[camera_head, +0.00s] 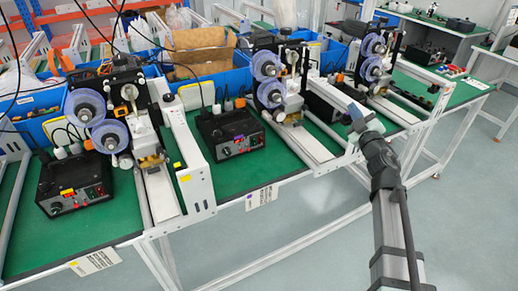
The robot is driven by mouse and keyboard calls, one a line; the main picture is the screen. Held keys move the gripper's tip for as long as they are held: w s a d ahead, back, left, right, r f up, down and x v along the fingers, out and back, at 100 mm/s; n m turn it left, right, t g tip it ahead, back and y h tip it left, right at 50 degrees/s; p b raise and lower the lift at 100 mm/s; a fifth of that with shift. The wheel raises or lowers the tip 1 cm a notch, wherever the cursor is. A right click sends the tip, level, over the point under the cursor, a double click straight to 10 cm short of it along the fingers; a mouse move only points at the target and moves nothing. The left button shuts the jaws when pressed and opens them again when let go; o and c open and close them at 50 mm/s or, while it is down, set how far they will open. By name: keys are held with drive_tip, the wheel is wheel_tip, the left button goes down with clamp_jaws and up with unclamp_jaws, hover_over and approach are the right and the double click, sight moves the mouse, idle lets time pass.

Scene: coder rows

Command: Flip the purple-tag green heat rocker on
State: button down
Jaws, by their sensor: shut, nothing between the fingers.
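Black control boxes stand on the green bench. The middle box (230,134) has a front panel with small knobs and switches, and a small purplish mark seems to show on it. The left box (75,188) carries a yellow tag and red lit parts on its front. A third box (331,98) is partly hidden behind the machine parts at right. The green heat rocker is too small to make out. My gripper (355,112) is shut and empty, above the bench's front edge, right of the middle box and apart from it.
Coder machines with purple-blue reels (85,104) stand between the boxes, with white rails (189,152) reaching the front edge. Blue bins (205,78) line the back. Cables hang above. The grey floor (290,240) in front is clear.

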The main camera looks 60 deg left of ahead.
sight(255, 144)
drive_tip(key=s+a+f+n+g+h, duration=0.1)
drive_tip(key=s+f+n, duration=0.5)
drive_tip(key=s, duration=0.6)
drive_tip(key=s+a+f+n+g+h, duration=0.2)
drive_tip(key=s+f+n+g, duration=0.3)
drive_tip(key=s+f, duration=0.6)
drive_tip(key=shift+s+a+n, duration=0.35)
drive_tip(key=shift+a+n, duration=0.1)
drive_tip(key=shift+n, duration=0.15)
drive_tip(key=shift+a, duration=0.1)
drive_tip(key=a, duration=0.4)
drive_tip(key=a+f, duration=0.1)
drive_tip(key=a, duration=0.3)
drive_tip(key=a+f, duration=0.1)
drive_tip(key=a, duration=0.4)
drive_tip(key=shift+w, duration=0.1)
drive_tip(key=shift+a, duration=0.35)
